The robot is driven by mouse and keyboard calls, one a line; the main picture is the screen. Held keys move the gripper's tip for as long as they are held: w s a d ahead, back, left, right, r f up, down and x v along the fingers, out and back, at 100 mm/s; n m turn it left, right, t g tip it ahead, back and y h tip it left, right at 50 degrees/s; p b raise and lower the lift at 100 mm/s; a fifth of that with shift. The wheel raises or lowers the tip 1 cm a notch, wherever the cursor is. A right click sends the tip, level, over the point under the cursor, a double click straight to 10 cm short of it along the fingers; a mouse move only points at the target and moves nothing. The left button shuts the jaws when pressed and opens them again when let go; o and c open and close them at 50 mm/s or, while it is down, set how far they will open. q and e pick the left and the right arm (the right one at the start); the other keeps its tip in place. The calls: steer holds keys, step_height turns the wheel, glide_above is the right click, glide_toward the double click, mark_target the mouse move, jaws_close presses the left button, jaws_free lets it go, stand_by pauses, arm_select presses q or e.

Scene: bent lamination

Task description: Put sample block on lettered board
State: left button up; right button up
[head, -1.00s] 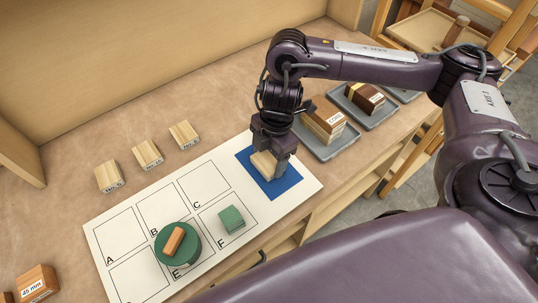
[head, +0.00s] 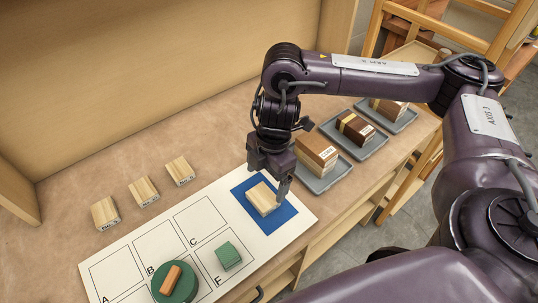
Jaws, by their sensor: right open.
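A pale wood sample block (head: 263,198) lies on the blue square of the white lettered board (head: 222,189). My right gripper (head: 266,187) is open just above the block, with its fingers apart from it. On the board, a green round piece with an orange-brown block on top (head: 175,283) sits near the front, and a green block (head: 228,255) sits in a cell to its right. The cells marked A, B and C look empty. My left gripper is not in view.
Several pale wood blocks (head: 143,192) stand in a row behind the board. Grey trays (head: 327,177) with brown blocks (head: 316,152) stand to the right of my gripper. A wooden wall closes the back.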

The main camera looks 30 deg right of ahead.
mark_target(270, 192)
step_height(270, 192, up, 6)
steer(key=p, duration=0.1)
steer(key=shift+d+r, duration=0.2)
steer(key=shift+d, duration=0.25)
steer(key=shift+f, duration=0.1)
